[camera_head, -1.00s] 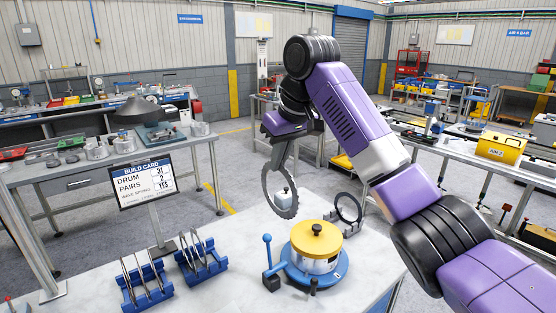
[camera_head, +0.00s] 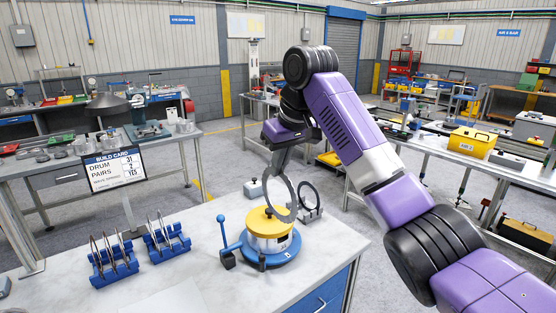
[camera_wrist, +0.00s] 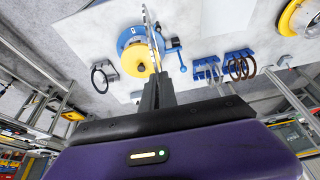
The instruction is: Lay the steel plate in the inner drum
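My gripper (camera_head: 283,158) is shut on a thin grey toothed ring, the steel plate (camera_head: 283,205), which hangs upright. In the head view the plate overlaps the yellow-topped drum unit (camera_head: 262,243) on its blue base; I cannot tell whether they touch. In the wrist view, the plate (camera_wrist: 151,30) shows nearly edge-on between the fingertips (camera_wrist: 155,80), beside the yellow top (camera_wrist: 134,62). Another round yellow-rimmed part (camera_wrist: 287,22) with a grey inside shows at the wrist view's upper right. I cannot tell which part is the inner drum.
Two blue racks (camera_head: 115,265) (camera_head: 168,245) hold upright rings at the bench's left. A dark ring (camera_head: 316,189) stands in a grey holder behind the drum unit. A blue lever (camera_head: 221,229) rises left of it. A build card (camera_head: 115,170) stands behind the racks.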

